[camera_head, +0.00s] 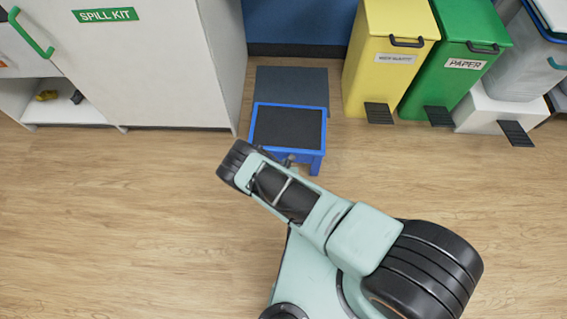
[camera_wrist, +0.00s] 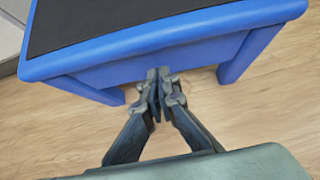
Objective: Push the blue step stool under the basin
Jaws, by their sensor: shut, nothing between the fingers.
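The blue step stool (camera_head: 322,158) has a dark top and stands upright on the wood floor, between the white cabinet and the yellow bin. Its near blue edge and legs fill the top of the wrist view (camera_wrist: 170,37). My gripper (camera_wrist: 158,77) is shut and empty, with its fingertips at the stool's near side, below the top edge. I cannot tell whether they touch it. In the head view my arm hides most of the gripper (camera_head: 288,159). No basin can be made out.
A dark grey flat rectangle (camera_head: 292,82) lies directly behind the stool, before a blue wall (camera_head: 298,27). A white cabinet (camera_head: 160,75) stands left. Yellow (camera_head: 385,75) and green (camera_head: 447,85) pedal bins stand right. The floor (camera_head: 110,220) at the left front is clear.

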